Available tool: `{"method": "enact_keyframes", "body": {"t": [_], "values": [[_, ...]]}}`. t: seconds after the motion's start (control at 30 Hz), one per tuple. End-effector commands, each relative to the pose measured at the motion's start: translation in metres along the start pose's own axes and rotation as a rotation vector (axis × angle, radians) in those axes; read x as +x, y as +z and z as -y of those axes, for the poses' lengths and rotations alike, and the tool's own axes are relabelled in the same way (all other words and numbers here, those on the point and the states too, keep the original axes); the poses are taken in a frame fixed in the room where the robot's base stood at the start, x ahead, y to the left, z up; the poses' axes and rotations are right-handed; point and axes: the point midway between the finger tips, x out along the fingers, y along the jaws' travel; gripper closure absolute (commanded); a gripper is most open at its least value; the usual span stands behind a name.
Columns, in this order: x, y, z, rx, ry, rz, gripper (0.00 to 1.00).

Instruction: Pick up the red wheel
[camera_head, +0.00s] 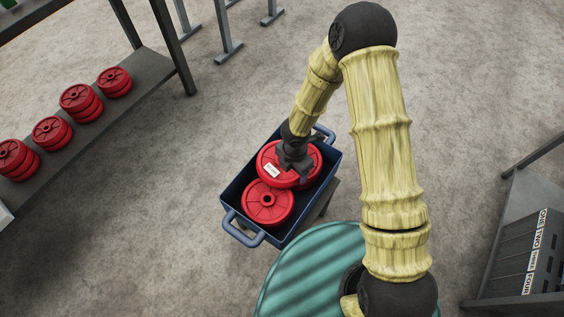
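Two red wheels lie flat in a dark blue tray (237,189) with a handle at each end. The nearer red wheel (255,212) is smaller in view, with its hub showing. The farther red wheel (266,158) is larger in view, carries a white label and slightly overlaps the nearer one. My gripper (292,170) is over the farther wheel's middle, at or very close to its top face, and hides its hub. The fingers are small and dark, so I cannot tell whether they are open, shut or touching the wheel.
A dark shelf (150,68) at the left holds several more stacks of red wheels (78,99). A grey rack with a dark labelled crate (521,262) stands at the right. Grey metal stands (226,45) are at the back. The concrete floor around the tray is mostly clear.

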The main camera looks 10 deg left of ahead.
Motion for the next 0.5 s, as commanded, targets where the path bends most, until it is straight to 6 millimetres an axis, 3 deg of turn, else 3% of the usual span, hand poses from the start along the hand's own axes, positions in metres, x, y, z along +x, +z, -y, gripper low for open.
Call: {"method": "enact_keyframes", "body": {"t": [0.03, 0.2, 0.23, 0.27, 0.5], "values": [[0.0001, 0.0002, 0.0007, 0.001, -0.002, 0.0, 0.48], [0.0002, 0.0002, 0.001, 0.001, -0.002, 0.001, 0.82], [-0.0006, 0.0003, 0.0003, 0.0, 0.0, 0.001, 0.82], [-0.0006, 0.0003, 0.0003, 0.001, -0.001, 0.001, 0.89], [-0.0042, 0.0005, 0.0003, 0.001, 0.0, 0.001, 0.89]]}}
